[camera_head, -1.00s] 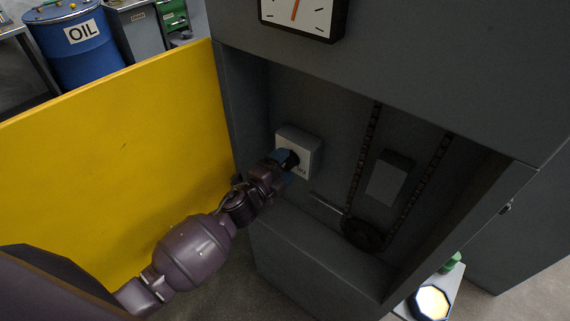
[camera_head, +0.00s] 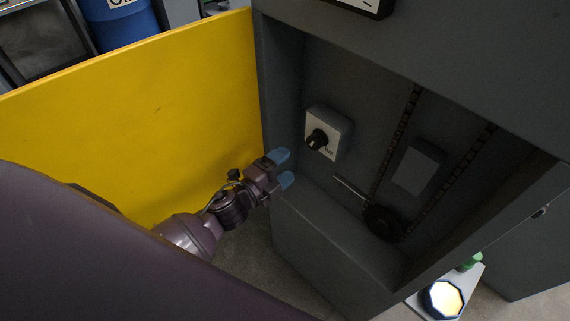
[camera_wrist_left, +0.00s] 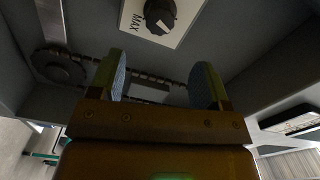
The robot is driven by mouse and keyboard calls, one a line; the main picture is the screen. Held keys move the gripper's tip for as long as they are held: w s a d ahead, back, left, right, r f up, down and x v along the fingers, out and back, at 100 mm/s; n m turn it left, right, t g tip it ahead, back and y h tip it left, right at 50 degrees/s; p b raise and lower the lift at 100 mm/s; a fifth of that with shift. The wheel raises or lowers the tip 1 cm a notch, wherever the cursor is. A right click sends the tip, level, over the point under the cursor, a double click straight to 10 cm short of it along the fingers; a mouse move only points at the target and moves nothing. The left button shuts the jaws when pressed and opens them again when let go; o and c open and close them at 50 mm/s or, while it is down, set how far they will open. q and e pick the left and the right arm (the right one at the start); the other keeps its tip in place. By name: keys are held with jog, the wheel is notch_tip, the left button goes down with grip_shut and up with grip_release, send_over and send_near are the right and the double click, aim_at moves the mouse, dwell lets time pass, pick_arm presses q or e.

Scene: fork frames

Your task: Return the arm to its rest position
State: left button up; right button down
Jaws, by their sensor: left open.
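My left gripper (camera_head: 284,168) is open and empty, with blue fingertips, just in front of the cabinet opening. It stands below and to the left of a white switch box (camera_head: 337,125) with a black knob (camera_head: 316,139), and is apart from it. In the left wrist view the two fingers (camera_wrist_left: 160,85) are spread with nothing between them. The knob also shows there (camera_wrist_left: 160,14), beside the word MAX, beyond the fingertips. My right gripper is in neither view.
The open grey cabinet (camera_head: 330,257) holds a chain on a sprocket (camera_head: 383,222), a metal rod (camera_head: 352,188) and a grey block (camera_head: 418,170). A yellow panel (camera_head: 130,120) stands close to the left of my arm. A blue barrel (camera_head: 122,25) is behind it.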

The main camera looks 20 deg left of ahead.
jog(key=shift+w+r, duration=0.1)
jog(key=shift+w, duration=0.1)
pick_arm(q)
jog(key=s+a+f+n+g+y, duration=0.2)
jog(key=s+a+f+n+y, duration=0.1)
jog(key=s+f+n, duration=0.3)
jog(key=s+a+f+n+g+y, duration=0.3)
jog(key=s+f+n, duration=0.3)
jog(key=s+n, duration=0.5)
jog(key=shift+a+f+n+g, duration=0.15)
jog(key=shift+a+n+g, duration=0.15)
jog(key=shift+a+n, duration=0.35)
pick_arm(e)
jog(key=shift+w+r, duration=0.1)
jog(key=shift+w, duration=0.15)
pick_arm(q)
jog(key=shift+d, duration=0.15)
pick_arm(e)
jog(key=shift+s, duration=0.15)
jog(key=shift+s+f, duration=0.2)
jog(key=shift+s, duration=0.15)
